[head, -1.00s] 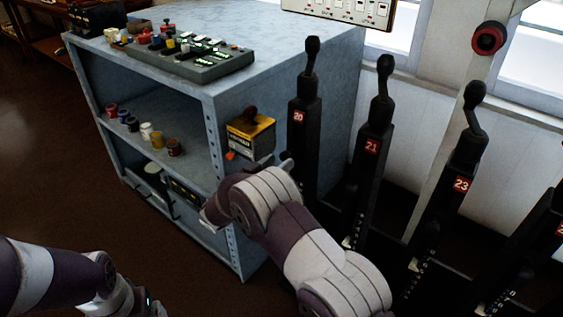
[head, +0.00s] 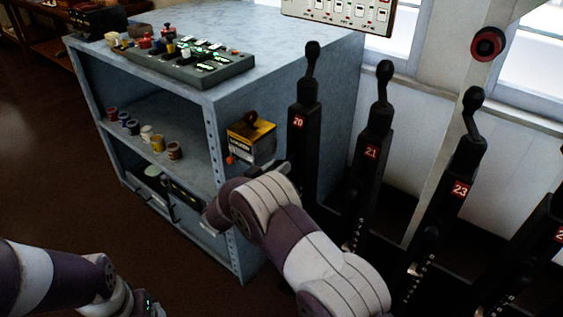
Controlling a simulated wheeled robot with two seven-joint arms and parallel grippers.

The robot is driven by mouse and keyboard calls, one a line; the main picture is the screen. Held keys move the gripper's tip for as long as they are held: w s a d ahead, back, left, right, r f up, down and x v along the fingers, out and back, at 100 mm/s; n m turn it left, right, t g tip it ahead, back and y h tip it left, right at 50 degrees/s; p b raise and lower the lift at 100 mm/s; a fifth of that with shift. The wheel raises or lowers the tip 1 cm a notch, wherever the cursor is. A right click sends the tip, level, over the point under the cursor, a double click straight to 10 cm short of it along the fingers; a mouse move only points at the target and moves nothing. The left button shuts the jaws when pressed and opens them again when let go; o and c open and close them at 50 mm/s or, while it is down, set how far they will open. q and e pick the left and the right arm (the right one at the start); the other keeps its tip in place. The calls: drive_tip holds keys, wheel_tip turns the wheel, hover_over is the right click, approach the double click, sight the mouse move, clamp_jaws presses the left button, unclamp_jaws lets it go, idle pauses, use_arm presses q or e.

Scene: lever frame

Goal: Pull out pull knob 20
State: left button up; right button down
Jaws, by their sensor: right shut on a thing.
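Lever 20 (head: 304,130) stands upright beside the blue cabinet, a black post with a red number plate (head: 299,122) and a black handle. My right gripper (head: 282,168) is low at the left side of that post, with its wrist and forearm in front. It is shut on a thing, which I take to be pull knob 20. The knob and the fingertips' hold are hidden behind my arm. My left gripper (head: 143,304) is at the bottom left edge, partly cut off, away from the levers; its fingers do not show clearly.
Lever 21 (head: 371,152), lever 23 (head: 459,188) and another post at the right edge stand close by. The blue cabinet (head: 285,60) bears a control box (head: 200,68). A yellow box (head: 251,138) is at its right side. Floor is clear at lower left.

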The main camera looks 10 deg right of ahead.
drive_tip(key=shift+a+f, duration=0.1)
drive_tip(key=c, duration=0.9)
unclamp_jaws()
drive_tip(key=shift+s, duration=0.1)
drive_tip(key=shift+o, duration=0.4)
drive_tip(key=shift+a, duration=0.1)
drive_tip(key=shift+s+a, duration=0.1)
drive_tip(key=p+v, duration=0.1)
drive_tip(key=v, duration=1.1)
drive_tip(key=shift+s+a, duration=0.2)
